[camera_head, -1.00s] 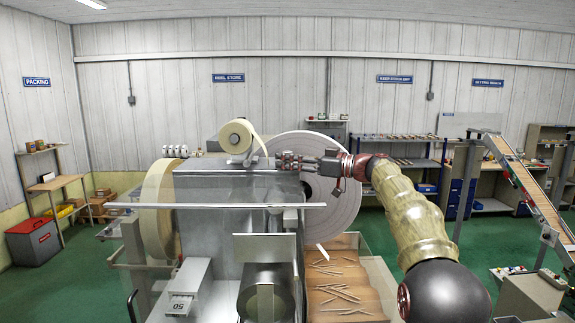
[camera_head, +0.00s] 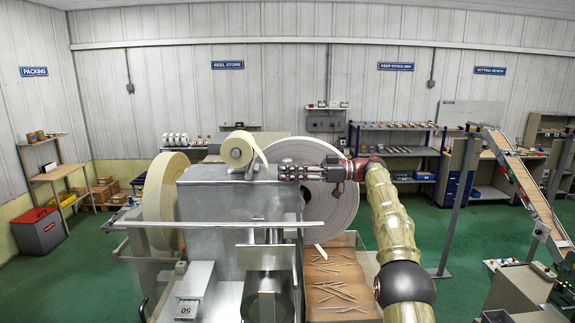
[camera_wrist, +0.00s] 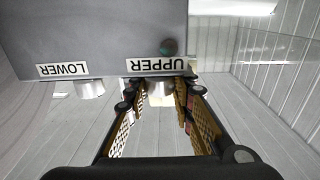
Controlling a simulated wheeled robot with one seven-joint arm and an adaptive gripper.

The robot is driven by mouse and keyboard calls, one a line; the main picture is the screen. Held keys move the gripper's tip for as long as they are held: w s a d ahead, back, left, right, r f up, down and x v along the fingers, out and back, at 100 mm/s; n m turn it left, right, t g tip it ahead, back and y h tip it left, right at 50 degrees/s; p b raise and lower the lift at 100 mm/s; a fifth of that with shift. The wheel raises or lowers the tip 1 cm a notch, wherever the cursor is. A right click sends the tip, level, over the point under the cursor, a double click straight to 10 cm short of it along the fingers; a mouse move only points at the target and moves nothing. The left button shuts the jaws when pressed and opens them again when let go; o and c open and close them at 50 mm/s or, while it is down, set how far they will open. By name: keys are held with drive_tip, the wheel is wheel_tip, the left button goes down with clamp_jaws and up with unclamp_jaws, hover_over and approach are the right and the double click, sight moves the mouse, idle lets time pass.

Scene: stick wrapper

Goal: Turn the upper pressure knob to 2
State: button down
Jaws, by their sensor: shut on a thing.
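In the wrist view, the label UPPER (camera_wrist: 156,64) shows upside down on the edge of a grey panel (camera_wrist: 95,30). A silvery upper pressure knob (camera_wrist: 159,94) sticks out beside that label. My gripper (camera_wrist: 158,83) has one finger on each side of this knob and is shut on it. The label LOWER (camera_wrist: 63,70) and the lower knob (camera_wrist: 90,90) are to the left, apart from the fingers. In the head view my gripper (camera_head: 284,172) is at the upper right of the wrapping machine (camera_head: 245,205). The knob's pointer and scale cannot be read.
A small dark green round part (camera_wrist: 169,47) sits on the panel near the UPPER label. In the head view a large white reel (camera_head: 335,205) stands right behind my gripper, and a small paper roll (camera_head: 237,150) is to its left. A tray with loose sticks (camera_head: 345,268) lies below.

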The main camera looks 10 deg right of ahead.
drive_tip(key=shift+g, duration=0.3)
idle(0.4)
drive_tip(key=c, duration=1.5)
unclamp_jaws()
drive_tip(key=shift+c, duration=0.2)
drive_tip(key=t+b, duration=0.1)
drive_tip(key=b, duration=0.2)
drive_tip(key=shift+f+m+t, duration=0.2)
drive_tip(key=shift+m+t, duration=0.2)
drive_tip(key=shift+m+t+h+b, duration=0.3)
drive_tip(key=shift+t+b, duration=0.2)
drive_tip(key=shift+b, duration=0.4)
